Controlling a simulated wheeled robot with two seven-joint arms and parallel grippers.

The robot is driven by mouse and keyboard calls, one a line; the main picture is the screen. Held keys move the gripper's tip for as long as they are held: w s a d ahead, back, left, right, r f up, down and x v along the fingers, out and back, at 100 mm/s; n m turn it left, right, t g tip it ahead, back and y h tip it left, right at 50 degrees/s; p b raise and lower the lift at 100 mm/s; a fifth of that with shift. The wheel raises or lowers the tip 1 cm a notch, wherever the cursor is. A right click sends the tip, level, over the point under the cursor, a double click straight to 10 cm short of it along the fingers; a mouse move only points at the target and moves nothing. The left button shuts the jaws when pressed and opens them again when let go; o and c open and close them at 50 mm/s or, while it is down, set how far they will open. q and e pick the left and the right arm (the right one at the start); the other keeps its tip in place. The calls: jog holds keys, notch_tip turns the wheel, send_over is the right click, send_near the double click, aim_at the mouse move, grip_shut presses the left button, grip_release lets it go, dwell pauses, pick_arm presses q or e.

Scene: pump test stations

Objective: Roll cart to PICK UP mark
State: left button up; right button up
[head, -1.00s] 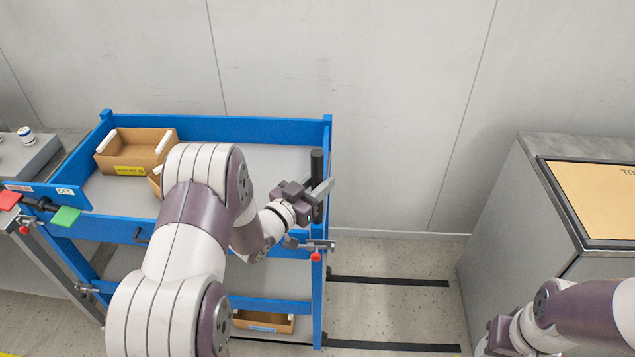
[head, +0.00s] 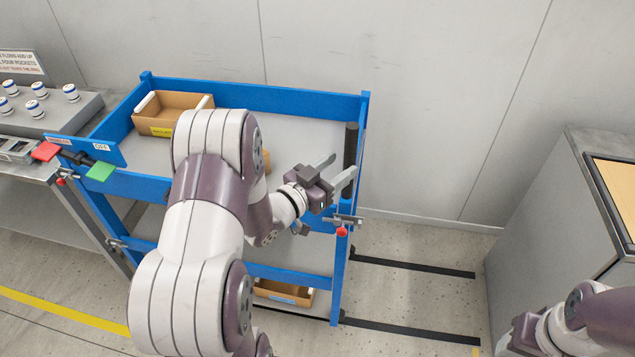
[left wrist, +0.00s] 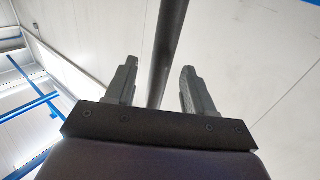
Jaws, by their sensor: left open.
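The blue-framed cart (head: 262,98) stands against the back wall, left of the picture's middle. Its upright black handle (head: 351,148) is at its right end. My left gripper (head: 341,168) is open just left of the handle, fingers pointing towards it. In the left wrist view the black handle bar (left wrist: 166,50) runs up between the two open fingers (left wrist: 153,85) as seen; whether it lies between them in depth I cannot tell. My right gripper (head: 515,340) shows only partly at the lower right; its fingers are not clear. I see no PICK UP lettering.
The cart carries a cardboard bin (head: 165,128) on top and another bin (head: 283,291) below. A grey bench (head: 20,180) with several white-capped parts adjoins its left. A metal cabinet (head: 545,210) stands right. Black floor strips (head: 415,265) cross clear floor between. A yellow line (head: 60,310) lies at front left.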

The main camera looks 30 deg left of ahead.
pick_arm(q)
jog(key=v, duration=0.7)
jog(key=shift+s+b, duration=0.3)
jog(key=shift+b, duration=0.15)
